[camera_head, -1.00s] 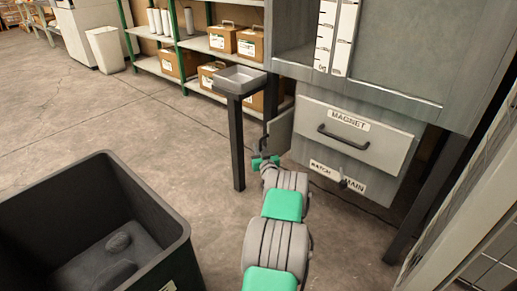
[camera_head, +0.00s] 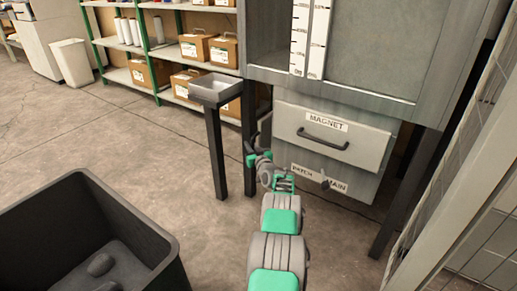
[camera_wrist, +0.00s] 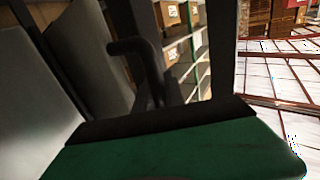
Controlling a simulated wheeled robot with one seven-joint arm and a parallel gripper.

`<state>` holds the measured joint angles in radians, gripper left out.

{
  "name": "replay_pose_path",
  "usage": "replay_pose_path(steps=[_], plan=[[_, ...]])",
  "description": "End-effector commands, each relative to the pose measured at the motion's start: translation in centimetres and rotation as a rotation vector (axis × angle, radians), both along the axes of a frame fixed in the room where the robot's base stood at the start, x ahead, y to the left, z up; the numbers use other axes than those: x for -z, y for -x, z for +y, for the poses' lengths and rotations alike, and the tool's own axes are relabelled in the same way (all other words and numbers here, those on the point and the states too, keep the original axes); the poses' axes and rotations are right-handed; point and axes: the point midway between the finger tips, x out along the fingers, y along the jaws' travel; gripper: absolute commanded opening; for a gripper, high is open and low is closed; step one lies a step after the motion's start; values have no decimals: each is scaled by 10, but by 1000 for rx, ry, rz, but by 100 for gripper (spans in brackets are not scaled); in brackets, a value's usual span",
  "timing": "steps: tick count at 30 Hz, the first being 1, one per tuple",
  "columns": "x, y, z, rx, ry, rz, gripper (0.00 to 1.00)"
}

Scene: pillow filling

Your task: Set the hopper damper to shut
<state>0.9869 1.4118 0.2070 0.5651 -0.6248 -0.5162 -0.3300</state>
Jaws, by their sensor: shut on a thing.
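The grey hopper cabinet (camera_head: 350,97) stands at the right in the head view. A narrow grey plate (camera_head: 265,124) sticks out at its left side, beside the MAGNET drawer (camera_head: 335,138); I take it for the damper. My gripper (camera_head: 257,162) is low at this plate's outer edge. In the wrist view a dark bent handle (camera_wrist: 135,47) rises behind my green finger, in front of a grey plate (camera_wrist: 88,55). My gripper is shut on this handle; the finger hides its lower part.
A small grey tray on a post (camera_head: 216,90) stands left of my gripper. A dark bin (camera_head: 75,215) is at the lower left. A lever (camera_head: 325,184) sits at the BATCH/MAIN label. Shelves with boxes (camera_head: 195,48) are behind. A mesh fence (camera_head: 455,190) is at the right.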

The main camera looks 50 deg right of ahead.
Motion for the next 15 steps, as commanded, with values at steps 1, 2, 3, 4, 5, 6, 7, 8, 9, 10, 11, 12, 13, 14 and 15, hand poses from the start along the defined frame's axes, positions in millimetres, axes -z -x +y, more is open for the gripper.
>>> replay_pose_path(steps=[1,2,3,4,5,6,7,8,9,10,11,12,13,14,15], plan=[[-2,0,-3,6,5,0,0],[-2,0,-3,6,5,0,0],[-2,1,-3,7,6,1,0],[-2,1,-4,8,6,1,0],[-2,1,-4,8,6,1,0],[-3,2,-5,9,7,0,0],[-3,2,-5,10,8,0,0],[-3,2,-5,11,8,0,0],[-3,3,-6,12,8,1,18],[-3,3,-6,11,8,0,20],[-3,3,-5,11,8,0,22],[-3,3,-5,11,8,0,26],[-3,2,-5,10,7,0,28],[-3,3,-5,10,7,0,31],[-3,2,-5,10,7,0,34]])
